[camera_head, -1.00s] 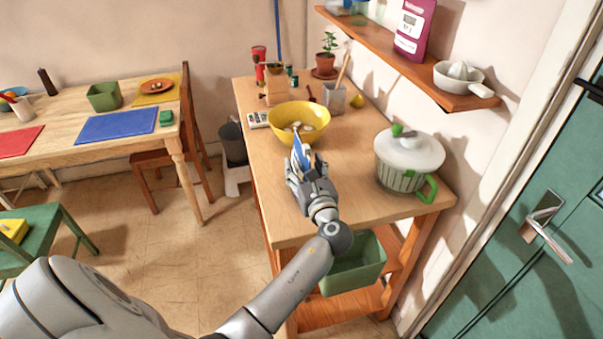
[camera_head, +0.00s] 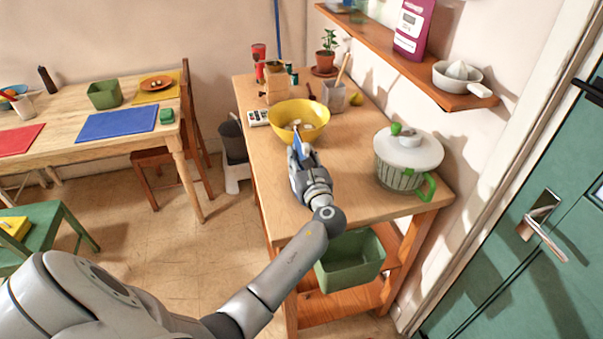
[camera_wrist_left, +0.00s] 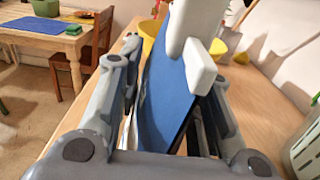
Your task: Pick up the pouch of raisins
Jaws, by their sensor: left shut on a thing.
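A flat blue pouch (camera_head: 299,141), seemingly the pouch of raisins, is in my left gripper (camera_head: 300,154) above the wooden worktop, just in front of the yellow bowl. Only a narrow strip of it shows in the head view. In the left wrist view the pouch (camera_wrist_left: 168,95) stands on edge, tilted, between the fingers of my left gripper (camera_wrist_left: 187,50), which is shut on it. No print can be read, and its lower part is hidden by the gripper. My right gripper is not in view.
The yellow bowl (camera_head: 286,112) with pale pieces in it stands just beyond the gripper on the worktop (camera_head: 264,190). A white-lidded green pot (camera_head: 400,170) stands to the right. A green bin (camera_head: 350,263) is below. The worktop's left front is clear.

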